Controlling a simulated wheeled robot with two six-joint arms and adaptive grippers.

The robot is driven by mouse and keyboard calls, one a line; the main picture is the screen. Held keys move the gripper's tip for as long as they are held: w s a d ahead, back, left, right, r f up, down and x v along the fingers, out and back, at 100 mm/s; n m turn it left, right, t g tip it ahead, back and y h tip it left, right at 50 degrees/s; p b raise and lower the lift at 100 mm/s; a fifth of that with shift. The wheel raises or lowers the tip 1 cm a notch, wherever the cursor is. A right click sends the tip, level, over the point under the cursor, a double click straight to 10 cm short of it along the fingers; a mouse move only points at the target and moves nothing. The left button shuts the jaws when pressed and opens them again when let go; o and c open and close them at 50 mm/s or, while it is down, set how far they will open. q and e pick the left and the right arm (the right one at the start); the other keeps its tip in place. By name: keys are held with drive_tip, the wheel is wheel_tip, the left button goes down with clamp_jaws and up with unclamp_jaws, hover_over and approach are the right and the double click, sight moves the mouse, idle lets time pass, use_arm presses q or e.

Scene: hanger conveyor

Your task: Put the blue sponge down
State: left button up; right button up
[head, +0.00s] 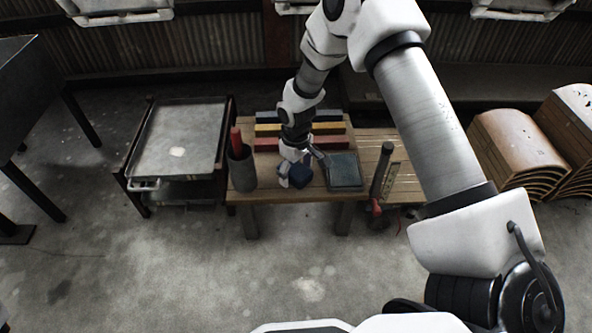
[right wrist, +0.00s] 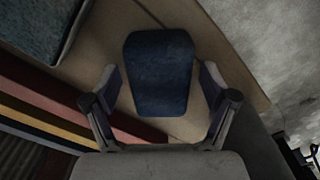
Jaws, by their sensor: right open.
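The blue sponge (head: 297,175) lies on the wooden table (head: 244,201), near its front edge. My right gripper (head: 300,175) is over it with its fingers apart. In the right wrist view the sponge (right wrist: 160,72) sits between and beyond the two open fingertips (right wrist: 160,85), with a gap showing on each side. The right gripper partly hides the sponge in the head view. My left gripper is in neither view.
A dark pot (head: 242,168) with a red-handled thing stands left of the sponge. A grey-blue tray (head: 344,171) lies to its right. Blue, yellow and red strips (head: 268,130) lie behind. A metal cart (head: 180,135) stands left of the table.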

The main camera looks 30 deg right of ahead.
sight(296, 169)
wheel_tip(296, 169, up, 12)
drive_tip(key=p, duration=0.7)
drive_tip(key=s+a+f+m+y, duration=0.1)
drive_tip(key=s+a+f, duration=0.6)
drive_tip(key=s+f, duration=0.6)
drive_tip(key=s+f+m, duration=0.1)
drive_tip(key=s, duration=0.6)
drive_tip(key=s+a+f+m+h, duration=0.1)
drive_tip(key=s, duration=0.7)
drive_tip(key=shift+a+f, duration=0.3)
